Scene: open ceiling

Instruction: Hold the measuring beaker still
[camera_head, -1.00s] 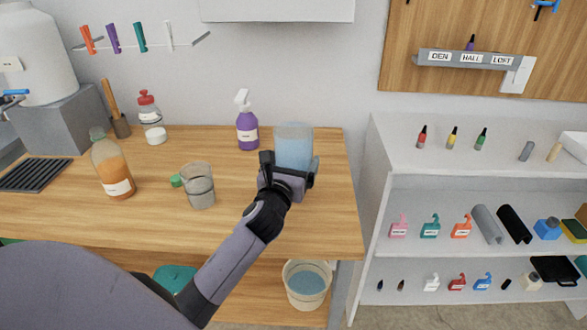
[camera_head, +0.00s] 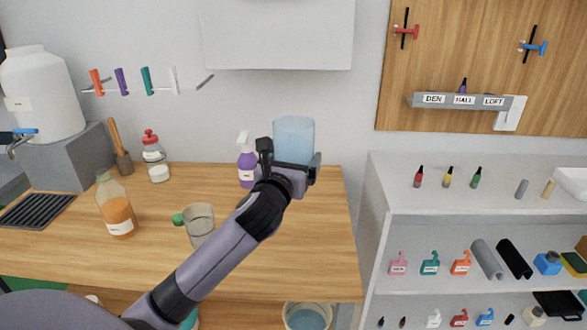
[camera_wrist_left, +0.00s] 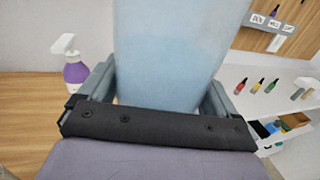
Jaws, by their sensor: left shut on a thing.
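The measuring beaker (camera_head: 293,136) is pale blue and translucent and looks upright. My left gripper (camera_head: 290,165) is shut around it, one finger on each side, and hides its lower part in the head view. In the left wrist view the beaker (camera_wrist_left: 168,55) fills the space between the fingers of my left gripper (camera_wrist_left: 160,95). It appears above the back right part of the wooden table (camera_head: 290,250); its base is hidden. My right gripper is not in view.
A purple spray bottle (camera_head: 246,170) stands just left of the beaker. A clear glass vessel (camera_head: 200,222) stands close to my left forearm, and an orange bottle (camera_head: 118,213) further left. Shelves (camera_head: 480,205) stand to the right. The table's front right is clear.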

